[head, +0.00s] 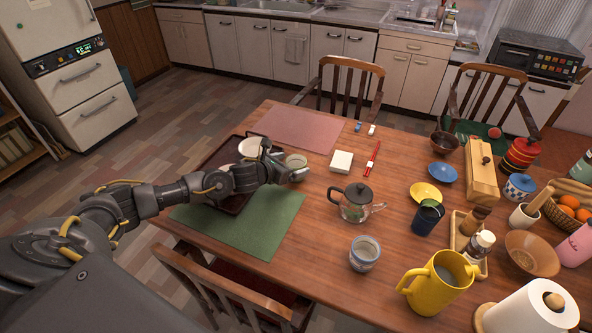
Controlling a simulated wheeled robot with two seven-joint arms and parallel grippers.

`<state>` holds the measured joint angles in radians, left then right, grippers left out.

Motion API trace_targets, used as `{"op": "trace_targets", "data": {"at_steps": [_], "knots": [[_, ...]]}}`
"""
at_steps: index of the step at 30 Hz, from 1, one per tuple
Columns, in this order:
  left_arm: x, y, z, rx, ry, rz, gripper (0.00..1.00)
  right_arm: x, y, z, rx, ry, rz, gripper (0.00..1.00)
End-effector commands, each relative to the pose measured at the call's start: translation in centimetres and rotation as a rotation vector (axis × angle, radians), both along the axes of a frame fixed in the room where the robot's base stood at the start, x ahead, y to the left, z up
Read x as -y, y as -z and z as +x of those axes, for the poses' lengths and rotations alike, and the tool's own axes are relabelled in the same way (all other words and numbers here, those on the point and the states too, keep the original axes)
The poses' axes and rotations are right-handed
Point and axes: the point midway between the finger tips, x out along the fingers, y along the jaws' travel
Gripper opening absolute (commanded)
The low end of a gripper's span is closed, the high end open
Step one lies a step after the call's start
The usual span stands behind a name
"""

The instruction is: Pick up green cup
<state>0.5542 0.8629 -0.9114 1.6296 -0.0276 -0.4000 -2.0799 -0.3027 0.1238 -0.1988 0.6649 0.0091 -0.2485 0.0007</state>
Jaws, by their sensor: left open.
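A small pale greenish cup (297,160) stands upright on the wooden table, just right of the dark tray (232,150). My left gripper (284,164) is at the cup, on its near left side, with its jaws open. The gripper hides the cup's lower left part, so I cannot tell whether a finger touches it. My right gripper is not in view.
A white bowl (250,147) sits on the tray, close to the gripper. A green placemat (262,222) lies in front and a pink one (303,128) behind. A glass teapot (356,204) stands to the right, near a white box (341,161).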

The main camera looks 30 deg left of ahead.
Motion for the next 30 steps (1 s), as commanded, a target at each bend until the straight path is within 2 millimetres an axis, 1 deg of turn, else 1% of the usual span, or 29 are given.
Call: {"op": "trace_targets", "data": {"at_steps": [6, 9, 13, 20, 30], "knots": [[0.6, 0.7, 2.8, -0.001, -0.002, -0.002, 0.90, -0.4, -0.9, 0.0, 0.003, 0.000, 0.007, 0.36], [0.9, 1.3, 3.8, 0.001, -0.002, -0.002, 0.90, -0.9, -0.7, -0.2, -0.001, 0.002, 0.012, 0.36], [1.1, 1.6, 4.5, 0.000, -0.001, -0.002, 0.90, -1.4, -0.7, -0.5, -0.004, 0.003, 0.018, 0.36], [1.1, 1.7, 4.5, 0.000, 0.000, -0.001, 0.90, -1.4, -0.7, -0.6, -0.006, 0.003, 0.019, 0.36], [1.0, 1.7, 4.5, 0.000, 0.000, -0.001, 0.45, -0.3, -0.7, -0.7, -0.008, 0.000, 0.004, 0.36]]}}
